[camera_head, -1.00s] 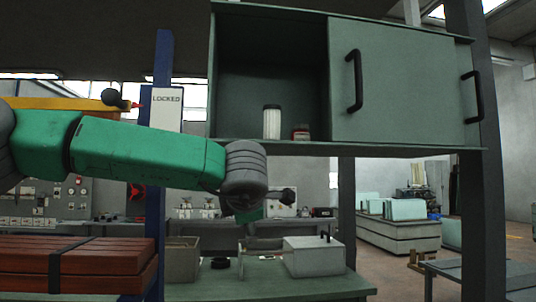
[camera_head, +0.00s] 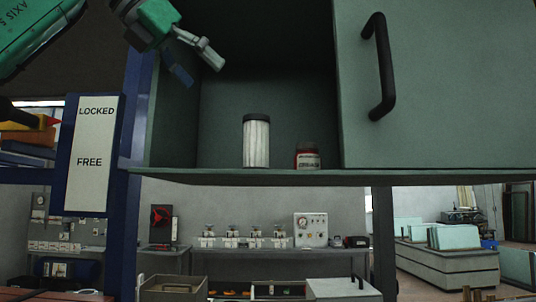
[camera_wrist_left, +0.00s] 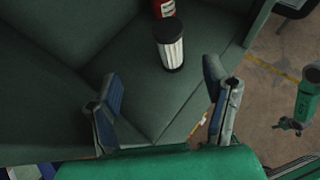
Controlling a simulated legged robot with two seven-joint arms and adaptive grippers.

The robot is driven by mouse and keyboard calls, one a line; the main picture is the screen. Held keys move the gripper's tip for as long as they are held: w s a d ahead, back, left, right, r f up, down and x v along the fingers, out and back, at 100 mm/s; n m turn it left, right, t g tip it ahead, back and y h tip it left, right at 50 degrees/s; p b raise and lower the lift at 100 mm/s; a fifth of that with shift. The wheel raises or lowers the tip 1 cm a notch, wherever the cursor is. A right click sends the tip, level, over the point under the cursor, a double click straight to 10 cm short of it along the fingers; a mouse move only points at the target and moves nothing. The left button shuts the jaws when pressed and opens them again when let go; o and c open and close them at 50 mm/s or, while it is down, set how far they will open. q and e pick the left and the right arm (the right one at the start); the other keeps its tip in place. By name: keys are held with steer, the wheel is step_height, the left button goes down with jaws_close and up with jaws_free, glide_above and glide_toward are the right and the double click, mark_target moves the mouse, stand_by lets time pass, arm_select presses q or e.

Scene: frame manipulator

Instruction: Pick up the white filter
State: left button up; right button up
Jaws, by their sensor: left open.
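The white filter (camera_head: 256,142) is a ribbed white cylinder with dark ends. It stands upright on the shelf of a green cabinet (camera_head: 270,178), in the open left part. The left wrist view also shows the filter (camera_wrist_left: 171,48). My left gripper (camera_head: 198,64) is open and empty, up and to the left of the filter and apart from it. In the left wrist view my left gripper (camera_wrist_left: 163,88) has its fingers spread, with the filter beyond them. A green arm at that view's right seems to be my right one; its fingers (camera_wrist_left: 290,126) are too small to read.
A small red jar (camera_head: 307,156) stands right of the filter on the shelf. A sliding door (camera_head: 435,90) with a black handle (camera_head: 383,67) covers the cabinet's right side. A blue post with a LOCKED/FREE sign (camera_head: 90,150) stands at the left. The shelf left of the filter is clear.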

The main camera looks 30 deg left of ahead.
mark_target(255, 120)
arm_select(q)
steer(key=x, duration=0.5)
steer(key=d+p+x, duration=0.1)
steer(key=x, duration=0.3)
steer(key=d+r+p+x, duration=0.1)
steer(key=x, duration=0.4)
steer(key=shift+w+d+f, duration=0.1)
steer(key=shift+w+f, duration=0.1)
steer(key=shift+w, duration=0.1)
steer(key=shift+s, duration=0.15)
steer(key=shift+c, duration=0.3)
steer(key=shift+a, duration=0.5)
steer(key=c, duration=1.4)
steer(key=shift+a, duration=0.15)
jaws_close()
arm_select(e)
steer(key=shift+w+d+r, duration=0.15)
steer(key=shift+r, duration=0.3)
steer(key=shift+w+d+r, duration=0.1)
steer(key=shift+w+r, duration=0.05)
steer(key=shift+r, duration=0.3)
